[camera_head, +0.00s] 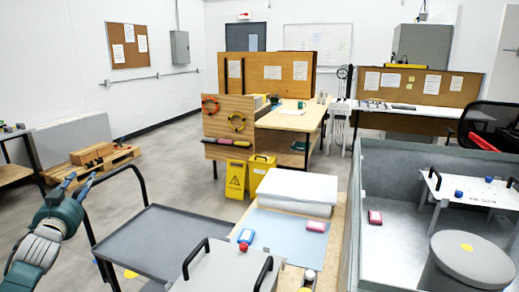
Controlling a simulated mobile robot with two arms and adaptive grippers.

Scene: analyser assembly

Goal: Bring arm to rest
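My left arm comes in at the lower left. Its teal gripper (82,178) is raised beside the grey cart, pointing up and away. Its two fingers stand apart with nothing seen between them. My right arm and gripper are not in view.
A grey cart (150,240) with a dark handle stands right of my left gripper. A workbench ahead carries a white block (298,188), a blue mat (272,232), a pink item (316,226), a blue-and-red item (245,239) and a handled grey plate (222,272). A grey walled enclosure (405,203) stands right.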

